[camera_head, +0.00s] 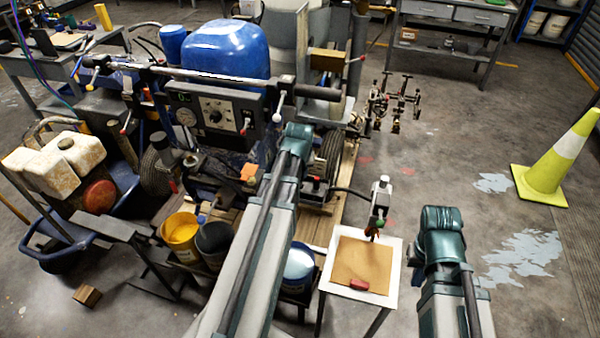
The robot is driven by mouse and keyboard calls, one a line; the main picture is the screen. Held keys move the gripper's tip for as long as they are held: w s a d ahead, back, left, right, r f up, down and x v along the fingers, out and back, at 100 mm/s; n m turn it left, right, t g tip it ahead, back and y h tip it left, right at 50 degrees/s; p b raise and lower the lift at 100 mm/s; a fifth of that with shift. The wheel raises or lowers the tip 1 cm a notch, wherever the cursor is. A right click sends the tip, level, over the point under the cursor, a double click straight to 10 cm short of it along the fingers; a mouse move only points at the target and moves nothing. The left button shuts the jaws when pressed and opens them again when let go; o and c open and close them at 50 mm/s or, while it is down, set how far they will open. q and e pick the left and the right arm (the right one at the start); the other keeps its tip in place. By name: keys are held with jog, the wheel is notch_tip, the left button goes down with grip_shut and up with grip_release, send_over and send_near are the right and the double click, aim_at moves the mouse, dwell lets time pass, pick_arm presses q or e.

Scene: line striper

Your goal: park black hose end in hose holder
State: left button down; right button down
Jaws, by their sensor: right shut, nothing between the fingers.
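A black hose (349,191) curves right from the striper's side to a grey and white upright fitting (380,195) behind the small tray. I cannot tell whether its end sits in a holder, and I cannot make out the hose holder for certain. My right arm (443,238) stands at the lower right, apart from the hose and tray. Its gripper is shut and empty, but its fingers are hardly visible behind the arm. My left arm (265,235) reaches up the middle over the striper's near side, and its gripper is hidden.
The striper (215,112) carries a blue tank (226,48). A yellow bucket (180,236), a dark bucket (214,243) and a blue-rimmed bucket (299,266) stand in front. A white tray (391,290) holds a brown sheet and red block.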

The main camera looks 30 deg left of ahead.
pick_arm(q)
jog(key=shift+f+b, duration=1.15)
jog(key=shift+f, duration=0.05)
dwell(0.6)
jog(key=shift+c, duration=1.5)
grip_release()
jog(key=shift+r, duration=0.15)
jog(key=p+v, duration=0.6)
jog(key=v, duration=0.1)
jog(key=shift+p, duration=0.35)
